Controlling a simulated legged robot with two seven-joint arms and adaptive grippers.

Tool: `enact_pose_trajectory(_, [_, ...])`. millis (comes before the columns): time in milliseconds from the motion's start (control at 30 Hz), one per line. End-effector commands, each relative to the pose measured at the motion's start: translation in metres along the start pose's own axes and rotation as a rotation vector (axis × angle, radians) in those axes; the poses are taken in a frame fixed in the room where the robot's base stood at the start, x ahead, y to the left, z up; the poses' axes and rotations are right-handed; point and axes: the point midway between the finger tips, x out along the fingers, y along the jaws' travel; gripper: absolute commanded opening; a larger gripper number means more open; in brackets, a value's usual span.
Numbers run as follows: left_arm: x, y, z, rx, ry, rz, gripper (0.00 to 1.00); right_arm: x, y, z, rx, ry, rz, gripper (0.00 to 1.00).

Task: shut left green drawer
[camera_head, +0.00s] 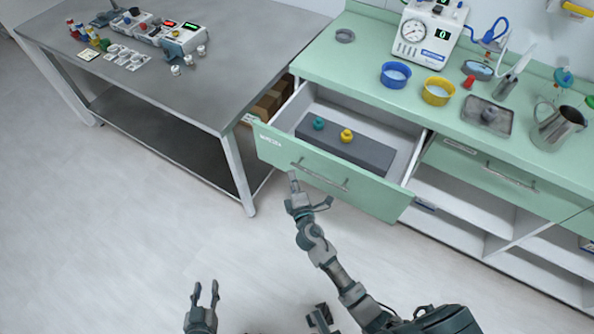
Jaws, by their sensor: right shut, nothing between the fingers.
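The left green drawer (270,152) is pulled well out of the green-topped cabinet. Its front has a metal bar handle (320,176). Inside lies a dark grey block (372,152) with a teal knob-like item (318,123) and a yellow one (346,135) on it. My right gripper (296,184) is shut and empty. It is at the drawer front, near the left end of the handle; whether it touches cannot be told. My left gripper (206,288) is open and empty, low over the floor area, well away from the drawer.
A grey table (190,85) with small devices and vials stands at the left, close beside the drawer. The green counter (365,70) holds a gauge device (430,35), blue and yellow bowls, a tray and a metal jug. A second green drawer (490,170) is closed. The floor in front is clear.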

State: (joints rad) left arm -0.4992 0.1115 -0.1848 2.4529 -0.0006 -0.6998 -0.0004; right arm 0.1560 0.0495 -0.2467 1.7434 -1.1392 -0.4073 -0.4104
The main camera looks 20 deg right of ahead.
Motion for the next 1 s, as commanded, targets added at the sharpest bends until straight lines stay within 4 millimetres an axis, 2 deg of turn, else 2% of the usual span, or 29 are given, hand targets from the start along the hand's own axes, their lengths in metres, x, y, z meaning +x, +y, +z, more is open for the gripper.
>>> enact_pose_trajectory(33, [0.0, -0.001, 0.0, 0.001, -0.003, -0.001, 0.37, 0.005, 0.0, 0.008, -0.006, -0.002, 0.001, 0.0])
enact_pose_trajectory(200, [0.0, -0.001, 0.001, 0.0, -0.005, -0.001, 0.37, 0.017, 0.0, 0.019, -0.005, -0.001, 0.0, 0.0])
enact_pose_trajectory(767, [0.0, -0.001, 0.001, 0.0, -0.004, -0.001, 0.37, 0.022, -0.001, 0.025, -0.003, -0.002, -0.001, 0.0])
enact_pose_trajectory(1000, [0.001, -0.001, 0.0, 0.0, 0.005, -0.001, 0.37, 0.042, 0.0, 0.045, -0.006, -0.004, 0.0, 0.0])
